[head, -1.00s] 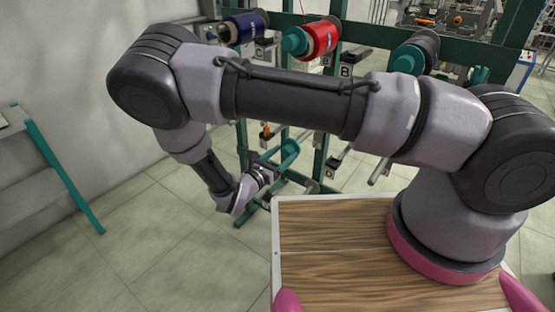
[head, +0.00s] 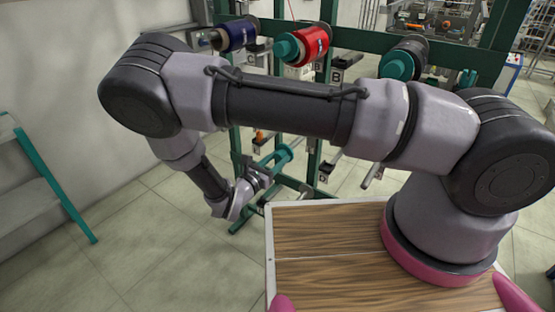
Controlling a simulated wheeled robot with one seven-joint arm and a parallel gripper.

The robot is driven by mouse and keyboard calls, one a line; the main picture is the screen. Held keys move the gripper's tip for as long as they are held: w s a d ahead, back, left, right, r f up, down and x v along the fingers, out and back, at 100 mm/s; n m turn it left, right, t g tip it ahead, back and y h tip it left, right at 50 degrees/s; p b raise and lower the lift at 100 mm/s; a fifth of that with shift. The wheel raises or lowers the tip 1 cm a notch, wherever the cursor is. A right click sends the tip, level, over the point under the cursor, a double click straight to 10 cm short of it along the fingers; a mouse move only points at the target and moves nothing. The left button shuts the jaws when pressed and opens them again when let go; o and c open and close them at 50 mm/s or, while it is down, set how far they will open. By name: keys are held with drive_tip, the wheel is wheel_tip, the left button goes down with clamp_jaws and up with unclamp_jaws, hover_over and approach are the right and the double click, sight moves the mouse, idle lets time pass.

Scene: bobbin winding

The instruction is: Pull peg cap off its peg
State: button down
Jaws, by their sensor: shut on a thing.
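My gripper (head: 262,172) is low at the left front of the green rack, at the end of my arm reaching down from the upper left. It is shut on a teal peg cap (head: 283,154), whose rounded end points up and right. Whether a peg is inside this cap is hidden. On the rack above, a red bobbin (head: 315,45) has a teal cap (head: 287,47) on its near end, and a dark bobbin has another teal cap (head: 397,65). The blue bobbin (head: 239,35) shows a bare peg end (head: 208,38) without a teal cap.
The green rack (head: 355,40) carries lettered tags and several lower pegs close to my gripper. The tiled floor (head: 150,250) between shelf and rack is clear.

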drive_tip(key=shift+s+a, duration=0.1)
drive_tip(key=shift+s, duration=0.05)
drive_tip(key=v, duration=0.5)
drive_tip(key=shift+s+a, duration=0.2)
drive_tip(key=shift+s, duration=0.05)
idle(0.8)
